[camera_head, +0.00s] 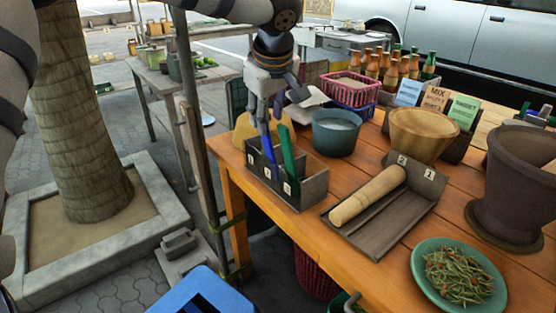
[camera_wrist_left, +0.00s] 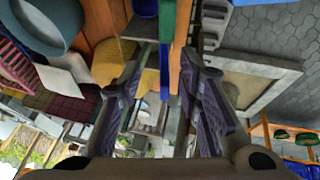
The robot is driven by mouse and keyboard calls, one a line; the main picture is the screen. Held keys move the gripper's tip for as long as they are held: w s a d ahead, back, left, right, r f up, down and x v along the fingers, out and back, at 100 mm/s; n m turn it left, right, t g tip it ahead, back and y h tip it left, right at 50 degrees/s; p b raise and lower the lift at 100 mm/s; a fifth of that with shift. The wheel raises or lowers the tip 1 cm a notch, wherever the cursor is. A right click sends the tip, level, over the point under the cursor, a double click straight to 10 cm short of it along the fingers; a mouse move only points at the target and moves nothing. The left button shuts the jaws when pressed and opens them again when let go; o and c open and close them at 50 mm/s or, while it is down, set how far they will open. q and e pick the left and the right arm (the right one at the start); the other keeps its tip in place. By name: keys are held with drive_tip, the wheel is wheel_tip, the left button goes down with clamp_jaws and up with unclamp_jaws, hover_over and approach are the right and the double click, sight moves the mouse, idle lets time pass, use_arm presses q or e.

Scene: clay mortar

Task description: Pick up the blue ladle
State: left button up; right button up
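The blue ladle (camera_head: 268,148) stands handle-up in a grey wooden holder (camera_head: 312,188) with compartments numbered 1, 2 and 3. Its lower part is hidden inside. A green handle (camera_head: 287,150) stands just to its right in the same holder. My left gripper (camera_head: 268,116) points down right above the blue handle. In the left wrist view my left gripper (camera_wrist_left: 166,52) is open, with the blue handle (camera_wrist_left: 164,72) showing between its two fingers. I cannot tell whether either finger touches it. My right gripper is not in view.
A teal bowl (camera_head: 336,133) stands close behind the holder. A tray (camera_head: 383,224) with a wooden pestle (camera_head: 367,196) lies to the right, near a plate of chillies (camera_head: 458,276) and a large mortar (camera_head: 513,187). A post (camera_head: 190,110) stands left of the table.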

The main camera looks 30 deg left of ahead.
sight(264, 140)
use_arm(q)
drive_tip(key=x, duration=0.6)
drive_tip(key=shift+s+a, duration=0.15)
drive_tip(key=shift+a, duration=0.15)
drive_tip(key=shift+r, duration=0.1)
clamp_jaws()
drive_tip(key=shift+r, duration=0.1)
wheel_tip(264, 140, up, 10)
drive_tip(key=shift+f, duration=0.1)
